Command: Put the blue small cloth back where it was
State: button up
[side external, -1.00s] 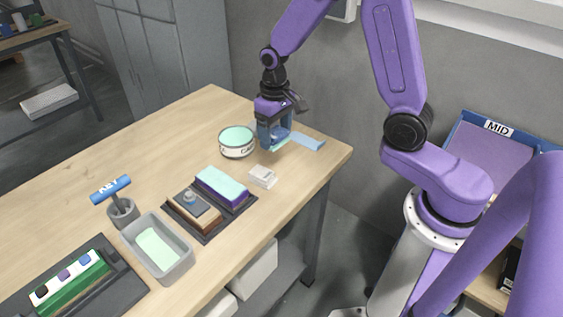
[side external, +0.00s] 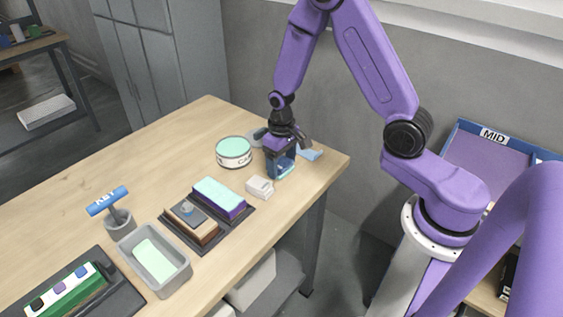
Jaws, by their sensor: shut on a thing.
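My gripper (side external: 280,172) points down low over the far right part of the wooden table, right of the round tin. It is shut on a small teal-blue piece (side external: 284,174) that looks like the blue small cloth. The fingers hide much of it, and I cannot tell whether it touches the table. A flat light-blue strip (side external: 311,154) lies on the table just behind and right of my gripper, its left end hidden by the gripper.
A round tin with a teal top (side external: 234,152) stands left of my gripper. A small white box (side external: 259,188) is in front. The table's right corner is clear.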

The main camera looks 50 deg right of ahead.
aim_at(282, 163)
jog(key=shift+f, duration=0.15)
jog(key=o, duration=0.9)
jog(key=shift+o, duration=0.2)
notch_tip(282, 163, up, 12)
jog(key=s+a+r+n, duration=0.4)
jog(key=s+a+n, duration=0.25)
jog(key=s, duration=0.35)
jog(key=s+r+n, duration=0.1)
jog(key=s+n, duration=0.5)
jog(key=s, duration=1)
jog(key=shift+a+r, duration=0.2)
jog(key=shift+r, duration=0.15)
jog(key=shift+w, duration=0.1)
